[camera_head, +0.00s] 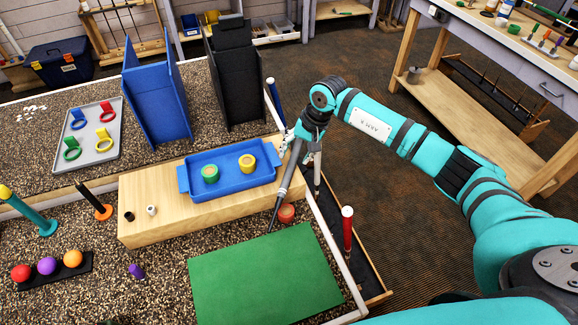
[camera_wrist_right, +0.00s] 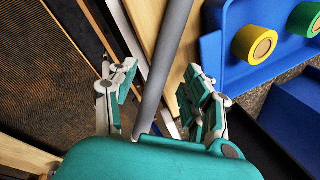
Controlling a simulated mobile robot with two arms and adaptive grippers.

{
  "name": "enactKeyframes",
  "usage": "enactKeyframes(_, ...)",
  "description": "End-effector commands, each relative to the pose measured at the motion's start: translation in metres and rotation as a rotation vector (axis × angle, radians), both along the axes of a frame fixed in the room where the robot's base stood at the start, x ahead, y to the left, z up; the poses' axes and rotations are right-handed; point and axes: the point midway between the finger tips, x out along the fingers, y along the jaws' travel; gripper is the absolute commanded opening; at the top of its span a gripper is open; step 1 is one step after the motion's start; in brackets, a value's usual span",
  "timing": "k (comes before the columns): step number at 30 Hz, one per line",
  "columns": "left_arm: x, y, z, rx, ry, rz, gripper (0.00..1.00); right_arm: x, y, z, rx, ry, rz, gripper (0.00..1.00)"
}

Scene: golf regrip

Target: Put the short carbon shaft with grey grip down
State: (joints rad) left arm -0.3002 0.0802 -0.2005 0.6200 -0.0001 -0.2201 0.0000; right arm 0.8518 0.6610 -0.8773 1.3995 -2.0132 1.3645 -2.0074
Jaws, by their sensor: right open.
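The short carbon shaft with grey grip (camera_head: 288,172) slants down in the head view, its dark lower end near the top edge of the green mat (camera_head: 262,275). In the right wrist view the grey grip (camera_wrist_right: 173,50) runs between the fingers. My right gripper (camera_head: 300,148) is at the upper part of the shaft, by the right end of the wooden block. Its fingers (camera_wrist_right: 160,76) are open on both sides of the grip, with gaps visible. I cannot tell whether the shaft rests on something. My left gripper is not in view.
A blue tray (camera_head: 183,182) with green and yellow rolls sits on the wooden block (camera_head: 150,232). A red-brown roll (camera_head: 286,212) is beside the shaft's lower end. A red grip (camera_head: 347,230) stands upright at the right edge. The green mat is bare.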

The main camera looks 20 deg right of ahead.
Motion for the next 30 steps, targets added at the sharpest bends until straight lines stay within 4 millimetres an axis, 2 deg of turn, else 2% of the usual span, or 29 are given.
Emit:
enactKeyframes(3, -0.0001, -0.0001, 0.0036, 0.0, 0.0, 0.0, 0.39, 0.0008, 0.0023, -0.0076, 0.001, 0.002, 0.001, 0.5)
enactKeyframes(10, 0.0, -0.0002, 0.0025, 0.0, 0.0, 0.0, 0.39, 0.0013, 0.0021, -0.0091, 0.0, 0.0, 0.001, 0.49)
enactKeyframes(21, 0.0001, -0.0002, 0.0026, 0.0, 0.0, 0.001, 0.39, 0.0013, 0.0017, -0.0086, 0.0, 0.0, 0.001, 0.0)
enactKeyframes(30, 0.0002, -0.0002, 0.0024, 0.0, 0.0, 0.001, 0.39, 0.0014, 0.0018, -0.0081, 0.001, -0.001, 0.0, 0.0)
